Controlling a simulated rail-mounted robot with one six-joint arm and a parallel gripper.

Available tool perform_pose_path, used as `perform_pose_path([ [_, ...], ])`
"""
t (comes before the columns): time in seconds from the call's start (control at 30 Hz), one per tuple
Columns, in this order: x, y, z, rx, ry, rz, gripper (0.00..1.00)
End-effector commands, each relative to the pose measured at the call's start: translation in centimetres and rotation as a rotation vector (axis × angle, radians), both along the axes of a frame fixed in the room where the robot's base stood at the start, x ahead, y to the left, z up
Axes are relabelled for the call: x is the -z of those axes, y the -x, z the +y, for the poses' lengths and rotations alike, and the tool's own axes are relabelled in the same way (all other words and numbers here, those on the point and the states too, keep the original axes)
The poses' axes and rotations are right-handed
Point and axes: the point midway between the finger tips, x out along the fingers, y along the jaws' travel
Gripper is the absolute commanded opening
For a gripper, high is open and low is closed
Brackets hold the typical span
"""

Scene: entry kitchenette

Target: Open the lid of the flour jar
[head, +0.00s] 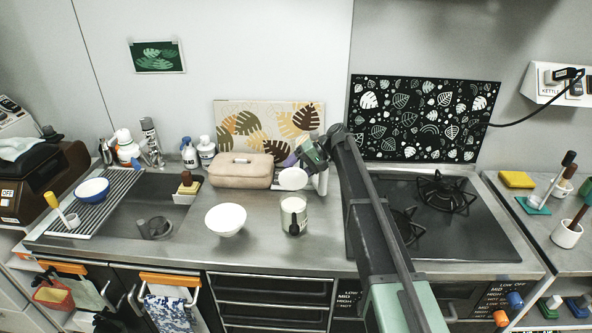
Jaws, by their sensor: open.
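The flour jar (294,222) stands upright on the steel counter right of centre, a pale jar with a dark mark on its front. A white round disc (293,179), which looks like its lid, shows just above and behind the jar's top. I cannot tell whether it is hinged to the jar or apart from it. My gripper (306,160) is open, behind and above the disc, at the end of my arm coming from the lower right. Its fingertips are small and partly hidden, and I cannot tell whether they touch the disc.
A white bowl (226,219) stands left of the jar. A beige bread box (241,171) is behind it, against a leaf-patterned board (262,122). The sink (150,212) is at left, and the black stove (450,215) at right, partly behind my arm. The counter in front of the jar is clear.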

Motion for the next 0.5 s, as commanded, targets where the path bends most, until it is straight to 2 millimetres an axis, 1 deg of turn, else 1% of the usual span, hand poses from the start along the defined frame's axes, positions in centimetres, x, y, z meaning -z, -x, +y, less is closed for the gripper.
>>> perform_pose_path([
  [0.07,0.0,0.0,0.0,0.0,0.0,0.0,0.64],
  [0.17,-0.7,-0.2,-0.5,0.001,0.0,0.0,0.64],
  [0.27,-2.1,-0.5,-2.0,0.003,0.0,-0.001,0.64],
  [0.4,-4.5,-1.2,-4.8,0.004,0.0,0.0,0.64],
  [0.5,-5.8,-1.5,-6.7,0.001,0.0,0.0,0.64],
])
